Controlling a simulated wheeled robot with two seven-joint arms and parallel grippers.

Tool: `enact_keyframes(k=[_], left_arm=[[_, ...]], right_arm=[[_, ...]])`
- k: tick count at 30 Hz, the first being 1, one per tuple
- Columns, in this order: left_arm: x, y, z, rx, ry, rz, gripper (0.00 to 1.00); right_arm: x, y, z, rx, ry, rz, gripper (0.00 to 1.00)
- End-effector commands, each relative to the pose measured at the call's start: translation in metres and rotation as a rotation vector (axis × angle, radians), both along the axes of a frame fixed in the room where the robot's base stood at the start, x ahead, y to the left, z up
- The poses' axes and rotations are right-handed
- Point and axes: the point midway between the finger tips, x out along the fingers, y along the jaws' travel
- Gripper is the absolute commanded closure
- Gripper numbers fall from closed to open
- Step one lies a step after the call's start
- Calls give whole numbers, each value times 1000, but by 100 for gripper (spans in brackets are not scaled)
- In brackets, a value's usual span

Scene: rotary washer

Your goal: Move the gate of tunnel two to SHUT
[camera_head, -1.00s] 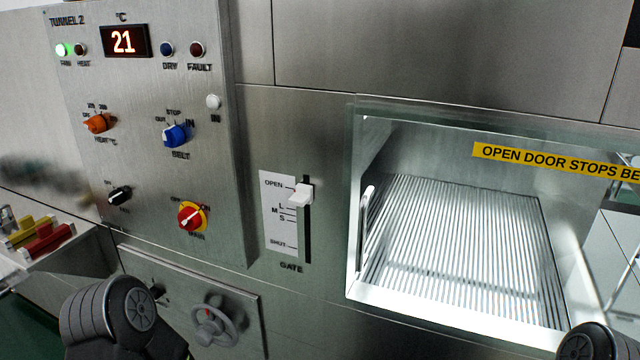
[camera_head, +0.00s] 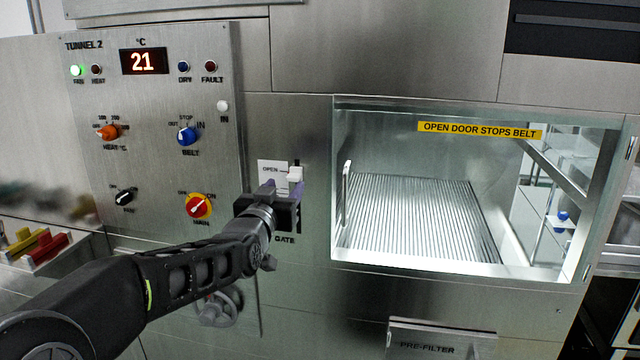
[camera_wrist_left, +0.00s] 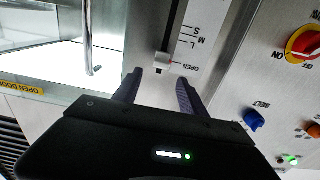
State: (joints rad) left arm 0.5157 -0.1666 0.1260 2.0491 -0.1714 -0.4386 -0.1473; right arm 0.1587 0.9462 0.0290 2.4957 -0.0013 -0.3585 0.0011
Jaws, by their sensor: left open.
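The gate slider's white knob (camera_head: 294,173) stands at the OPEN mark of its scale plate (camera_head: 268,168), right of the TUNNEL 2 panel. The plate's lower part and SHUT mark are hidden behind my left gripper (camera_head: 284,187). That gripper is open, with its fingers at the slider. In the left wrist view, turned upside down, the knob (camera_wrist_left: 162,62) lies just ahead of the fingertips (camera_wrist_left: 158,78) and between them in the picture. Contact cannot be told, but the fingers are not closed on it. My right gripper is not in view.
Panel knobs, including the red-yellow MAIN switch (camera_head: 199,206) and blue BELT knob (camera_head: 187,135), sit left of the gripper. A grey handwheel (camera_head: 215,308) is below. The glazed tunnel door (camera_head: 420,180) with its upright handle (camera_head: 346,192) is on the right.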

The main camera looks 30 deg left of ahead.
Motion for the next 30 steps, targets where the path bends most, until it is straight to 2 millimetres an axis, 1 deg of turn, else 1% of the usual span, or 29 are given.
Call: enact_keyframes(k=[7,11,14,24,27,30], left_arm=[[0,0,-2,-1,3,0,51],[5,1,-2,-2,5,-1,51],[13,4,-1,-2,6,-1,51],[61,21,-1,-4,5,-1,51],[70,24,-1,-3,5,0,51],[74,25,-2,-3,5,-1,51]], right_arm=[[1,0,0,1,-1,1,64],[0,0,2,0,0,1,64],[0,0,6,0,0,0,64],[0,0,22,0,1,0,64],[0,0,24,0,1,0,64],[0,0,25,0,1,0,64]])
